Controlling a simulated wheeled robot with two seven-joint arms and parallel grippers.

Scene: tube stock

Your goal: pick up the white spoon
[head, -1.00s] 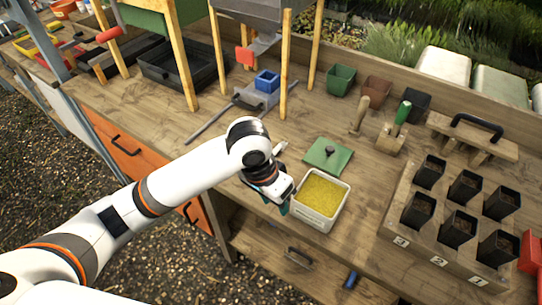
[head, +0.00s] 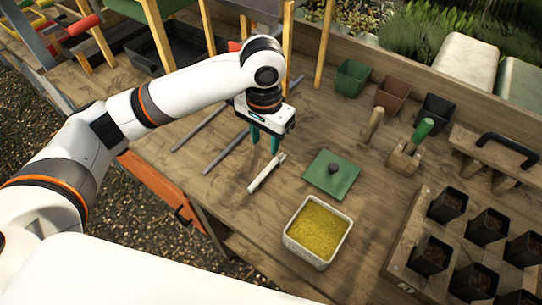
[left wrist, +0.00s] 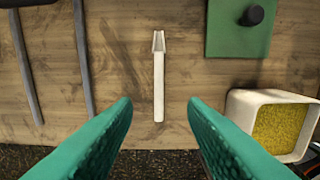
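The white spoon (head: 266,173) lies on the wooden bench, left of the green lid. In the left wrist view the white spoon (left wrist: 159,78) lies lengthwise, its scoop end away from me, centred between my fingers. My left gripper (head: 264,146) is open and empty above the bench, just behind the spoon in the head view. Its two green fingers also show in the left wrist view (left wrist: 160,110), spread wide on either side, apart from the spoon. My right gripper is in neither view.
A white tub (head: 290,246) of yellow grains stands at the bench's front edge. A green lid (head: 345,181) with a dark knob lies behind it. Grey rods (head: 226,153) lie left of the spoon. Black pots (head: 431,254) stand in a wooden rack at the right.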

